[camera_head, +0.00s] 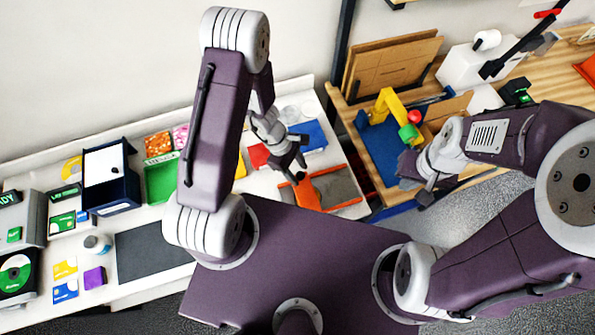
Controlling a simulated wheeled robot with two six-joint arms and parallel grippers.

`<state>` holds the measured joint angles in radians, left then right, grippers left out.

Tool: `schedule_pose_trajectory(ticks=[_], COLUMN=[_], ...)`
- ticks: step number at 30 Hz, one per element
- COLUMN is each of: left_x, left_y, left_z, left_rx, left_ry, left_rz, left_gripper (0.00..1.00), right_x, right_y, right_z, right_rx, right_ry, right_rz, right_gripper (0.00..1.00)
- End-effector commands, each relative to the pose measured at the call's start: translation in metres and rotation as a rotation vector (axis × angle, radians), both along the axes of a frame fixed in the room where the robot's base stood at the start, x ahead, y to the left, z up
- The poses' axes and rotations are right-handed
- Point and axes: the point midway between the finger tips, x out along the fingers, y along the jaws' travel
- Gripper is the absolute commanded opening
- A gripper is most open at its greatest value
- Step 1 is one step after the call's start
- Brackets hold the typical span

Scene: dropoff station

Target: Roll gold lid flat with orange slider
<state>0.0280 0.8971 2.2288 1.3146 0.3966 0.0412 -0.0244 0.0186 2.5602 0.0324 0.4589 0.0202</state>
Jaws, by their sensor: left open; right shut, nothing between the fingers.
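An orange piece (307,194), which looks like the orange slider, lies at the left of an orange-edged grey panel (338,186) on the white bench. I cannot make out the gold lid; my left arm covers part of the bench. My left gripper (296,172) is open, just above and left of the orange piece; I cannot tell whether it touches it. My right gripper (422,194) is shut and empty, near the front edge of the wooden table, away from the orange piece.
The wooden table (462,107) at right carries a blue mat (382,150), a yellow arm-like object (388,103) and a white box (470,68). On the white bench stand a blue bin (120,186), a green tray (160,183) and a dark flat mat (150,252).

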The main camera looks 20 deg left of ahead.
Motion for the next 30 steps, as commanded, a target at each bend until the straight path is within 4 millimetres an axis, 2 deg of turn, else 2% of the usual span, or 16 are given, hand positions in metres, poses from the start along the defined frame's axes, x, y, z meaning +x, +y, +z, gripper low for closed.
schedule_pose_trajectory(ticks=[7, 12, 30], left_x=[0.0000, 0.0000, 0.0009], left_y=[-0.0006, -0.0006, 0.0001], left_z=[-0.0009, -0.0008, -0.0007], left_rx=[0.000, 0.000, 0.002], left_ry=[-0.001, 0.000, -0.003], left_rz=[-0.002, -0.001, 0.000], left_gripper=[0.48, 0.01, 0.00], right_x=[0.0001, 0.0001, 0.0000], right_y=[0.0001, 0.0001, 0.0001], right_z=[0.0000, -0.0001, 0.0000], right_rx=[0.000, 0.000, 0.000], right_ry=[0.000, 0.000, 0.000], right_rz=[0.000, 0.000, 0.000], right_gripper=[0.00, 0.00, 0.00])
